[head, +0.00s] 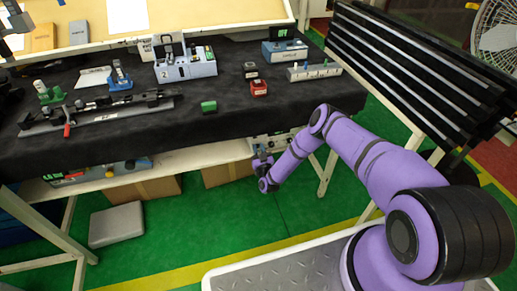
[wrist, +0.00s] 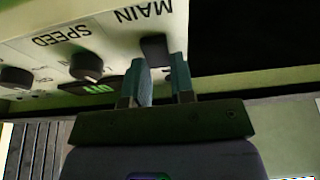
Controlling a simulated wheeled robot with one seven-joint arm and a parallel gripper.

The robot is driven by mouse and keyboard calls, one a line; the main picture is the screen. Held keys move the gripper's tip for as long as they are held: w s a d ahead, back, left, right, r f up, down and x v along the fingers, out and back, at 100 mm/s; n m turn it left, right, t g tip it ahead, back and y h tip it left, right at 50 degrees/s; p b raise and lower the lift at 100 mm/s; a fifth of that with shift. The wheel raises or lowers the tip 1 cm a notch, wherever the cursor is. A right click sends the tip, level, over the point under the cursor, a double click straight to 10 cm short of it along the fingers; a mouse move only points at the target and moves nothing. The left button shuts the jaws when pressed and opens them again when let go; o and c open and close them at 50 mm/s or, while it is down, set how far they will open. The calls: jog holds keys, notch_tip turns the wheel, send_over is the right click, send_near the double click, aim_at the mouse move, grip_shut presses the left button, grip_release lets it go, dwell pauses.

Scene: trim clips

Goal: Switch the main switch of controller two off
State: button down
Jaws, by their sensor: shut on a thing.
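The controller panel shows upside down in the wrist view (wrist: 115,45), with the words MAIN and SPEED on its pale face. The dark main switch (wrist: 155,48) sits below the word MAIN. My gripper (wrist: 163,66) is at this switch, its two fingers closed on it; the fingertips partly hide it. A small lit green display (wrist: 98,88) is beside the fingers; its upside-down text looks like OFF, but is hard to read. In the head view my gripper (head: 262,155) is at the front of a controller (head: 280,142) on the shelf under the table. No controller number is readable.
Dark knobs (wrist: 86,66) sit beside the switch on the panel. Another controller (head: 97,173) is farther left on the shelf (head: 190,158). The black-covered table (head: 225,115) overhangs, with fixtures on top. Cardboard boxes (head: 145,190) stand below. The green floor in front is open.

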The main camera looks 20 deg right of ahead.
jog(key=c, duration=1)
grip_release()
jog(key=shift+o, duration=0.2)
jog(key=shift+s, duration=0.1)
jog(key=v, duration=1)
jog(key=shift+s, duration=0.25)
jog(key=shift+s+f, duration=0.1)
jog(key=shift+f, duration=0.05)
